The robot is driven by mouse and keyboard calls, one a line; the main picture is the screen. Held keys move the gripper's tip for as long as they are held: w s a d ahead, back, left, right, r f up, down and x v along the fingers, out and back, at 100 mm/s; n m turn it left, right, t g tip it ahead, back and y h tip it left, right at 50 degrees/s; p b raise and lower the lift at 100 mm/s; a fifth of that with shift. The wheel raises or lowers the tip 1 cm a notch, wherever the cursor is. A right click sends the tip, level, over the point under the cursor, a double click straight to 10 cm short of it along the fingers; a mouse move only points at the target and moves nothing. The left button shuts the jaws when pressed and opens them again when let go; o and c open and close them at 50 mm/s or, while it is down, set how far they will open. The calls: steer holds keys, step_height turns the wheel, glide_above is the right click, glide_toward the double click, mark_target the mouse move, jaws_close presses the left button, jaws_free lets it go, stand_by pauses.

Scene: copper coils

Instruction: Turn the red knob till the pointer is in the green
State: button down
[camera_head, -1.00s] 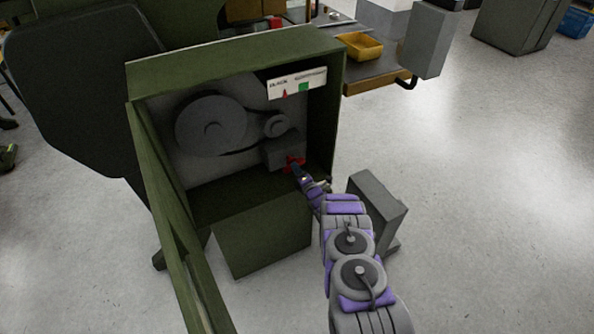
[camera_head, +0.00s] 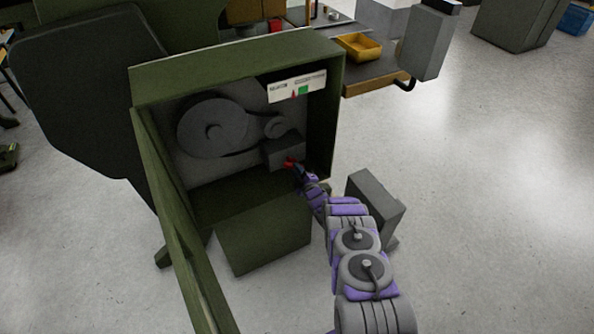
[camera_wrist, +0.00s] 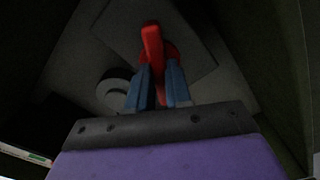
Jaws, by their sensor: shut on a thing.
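The red knob (camera_head: 290,162) is on a grey block inside the open green cabinet (camera_head: 235,66). In the wrist view the knob (camera_wrist: 152,42) is a red bar over a round red base. My gripper (camera_head: 300,171) is shut on the knob; its two blue fingers (camera_wrist: 160,82) are on either side of the bar. A white scale plate (camera_head: 312,78) hangs at the cabinet's upper right. Its red pointer (camera_head: 293,95) stands just left of the green patch (camera_head: 303,90). My fingers partly hide the knob in the head view.
The open cabinet door (camera_head: 180,225) is at the left. A grey box (camera_head: 376,203) stands right of my arm. Open floor lies further right.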

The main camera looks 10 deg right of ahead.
steer(key=m, duration=0.2)
steer(key=m+b, duration=0.1)
steer(key=m, duration=0.2)
steer(key=shift+a+f+m, duration=0.15)
steer(key=shift+f+m, duration=0.05)
steer(key=shift+m, duration=0.1)
steer(key=m+b, duration=0.1)
steer(key=m, duration=0.4)
steer(key=shift+r, duration=0.2)
steer(key=shift+m, duration=0.4)
steer(key=shift+d+r, duration=0.1)
steer(key=shift+d, duration=0.1)
steer(key=c, duration=1)
jaws_free()
steer(key=shift+w, duration=0.1)
steer(key=shift+c, duration=0.2)
steer(key=p+v, duration=0.3)
steer(key=v, duration=1.4)
steer(key=shift+s, duration=0.2)
steer(key=shift+w+d, duration=0.1)
